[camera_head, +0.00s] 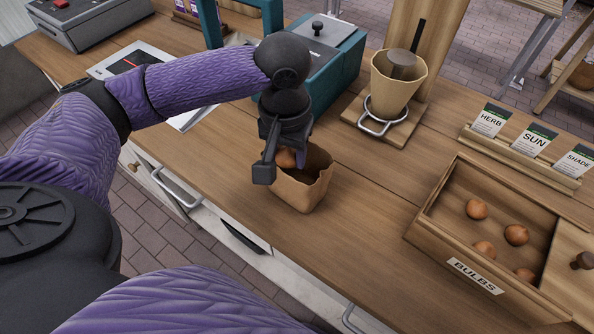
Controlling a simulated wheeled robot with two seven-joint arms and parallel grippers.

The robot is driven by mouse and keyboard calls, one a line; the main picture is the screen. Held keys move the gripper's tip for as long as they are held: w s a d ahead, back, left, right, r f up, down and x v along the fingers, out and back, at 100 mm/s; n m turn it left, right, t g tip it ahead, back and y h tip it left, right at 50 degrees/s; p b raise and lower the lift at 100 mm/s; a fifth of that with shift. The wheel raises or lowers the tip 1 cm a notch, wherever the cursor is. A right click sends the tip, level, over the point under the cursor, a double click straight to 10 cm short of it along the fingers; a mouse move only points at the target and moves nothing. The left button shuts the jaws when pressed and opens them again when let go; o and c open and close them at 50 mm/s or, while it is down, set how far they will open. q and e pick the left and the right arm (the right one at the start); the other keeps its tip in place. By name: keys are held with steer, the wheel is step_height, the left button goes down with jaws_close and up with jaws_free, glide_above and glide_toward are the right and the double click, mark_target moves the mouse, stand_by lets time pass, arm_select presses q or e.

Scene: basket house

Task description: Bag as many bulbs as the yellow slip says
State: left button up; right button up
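A brown paper bag (301,191) stands open on the wooden counter, in the middle of the view. My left gripper (285,160) is right over the bag's mouth, with a brown bulb (286,158) between its fingers. The fingers and the bag hide part of the bulb, and the bag's inside is mostly hidden. A wooden box (420,239) labelled BULBS is at the right with several loose bulbs (515,235) in it. My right gripper is out of view. I cannot make out a yellow slip.
A card rack (520,159) with HERB, SUN and SHADE cards stands behind the bulb box. A tan pot (398,83) in a wire ring with a scoop is behind the bag. A teal box (329,60) is at the back. Counter between bag and bulb box is clear.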

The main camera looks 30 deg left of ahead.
arm_select(q)
steer(key=o, duration=0.5)
step_height(320, 180, up, 10)
steer(key=p, duration=0.4)
